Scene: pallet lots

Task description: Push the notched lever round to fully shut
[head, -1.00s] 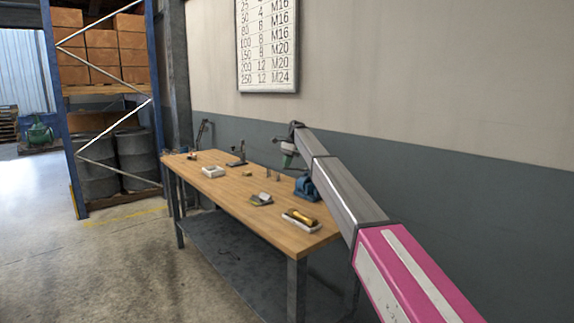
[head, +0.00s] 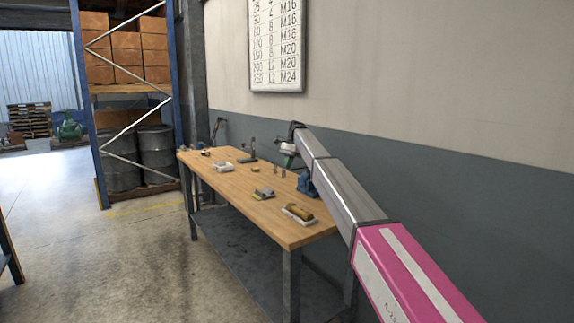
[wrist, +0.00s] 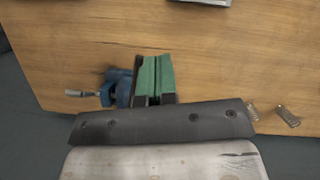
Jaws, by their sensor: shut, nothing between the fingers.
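I cannot make out a notched lever in either view. A green machine (head: 70,129) sits low on the floor at the far left of the head view, too small to show whether it carries a lever. My gripper (head: 288,163) is over the far side of the workbench (head: 245,207), far from that machine. In the wrist view my gripper (wrist: 153,78) shows its green fingers closed together and empty, with a blue vise (wrist: 120,88) beside and below them.
The bench holds the vise (head: 306,184), a tray with a brass cylinder (head: 300,212), and other small items. Shelving with drums (head: 158,150) stands behind. Pallets (head: 30,120) are stacked far left. The floor (head: 90,260) between is open. A dark frame (head: 10,250) stands at the left edge.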

